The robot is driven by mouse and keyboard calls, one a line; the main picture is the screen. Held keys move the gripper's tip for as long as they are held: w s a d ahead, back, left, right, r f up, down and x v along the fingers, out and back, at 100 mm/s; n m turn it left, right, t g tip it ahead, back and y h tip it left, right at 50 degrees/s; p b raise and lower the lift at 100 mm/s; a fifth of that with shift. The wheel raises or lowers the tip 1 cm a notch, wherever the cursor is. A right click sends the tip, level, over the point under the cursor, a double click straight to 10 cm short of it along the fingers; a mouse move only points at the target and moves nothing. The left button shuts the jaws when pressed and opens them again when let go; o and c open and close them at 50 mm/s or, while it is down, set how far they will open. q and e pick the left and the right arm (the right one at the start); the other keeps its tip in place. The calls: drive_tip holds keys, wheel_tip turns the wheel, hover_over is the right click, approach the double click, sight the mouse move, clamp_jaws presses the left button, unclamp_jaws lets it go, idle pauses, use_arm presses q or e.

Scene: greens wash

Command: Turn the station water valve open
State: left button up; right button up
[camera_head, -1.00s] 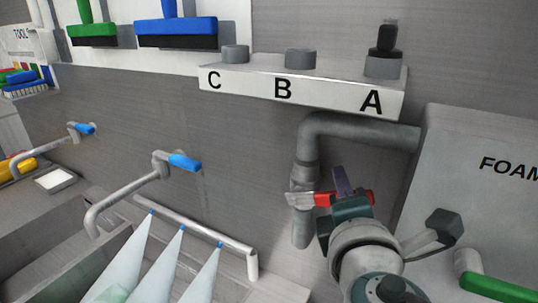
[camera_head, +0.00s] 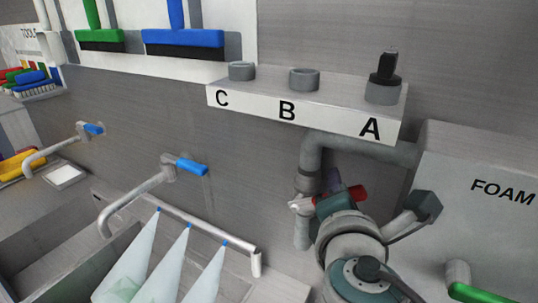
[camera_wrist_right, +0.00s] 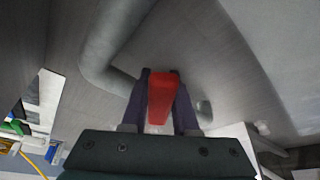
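The station water valve has a red handle (camera_head: 361,193) and sits on the grey pipe (camera_head: 313,160) that bends down the wall below the letter A. In the right wrist view, the red handle (camera_wrist_right: 162,95) lies lengthwise between the two dark fingers of my right gripper (camera_wrist_right: 162,105). The fingers appear to press on both sides of it. In the head view, my right gripper (camera_head: 338,193) and wrist hide much of the valve. A pale metal end of the valve shows left of the gripper. My left gripper is not in view.
A shelf (camera_head: 330,118) marked C, B, A juts out above the pipe, with a black-topped piece (camera_head: 386,68) at A. A FOAM box (camera_head: 480,205) stands close at right. Blue-handled taps (camera_head: 190,167), spray nozzles and a sink (camera_head: 60,255) lie left.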

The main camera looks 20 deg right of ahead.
drive_tip(key=o, duration=0.4)
drive_tip(key=shift+b+v, duration=1.05)
drive_tip(key=shift+v, duration=3.9)
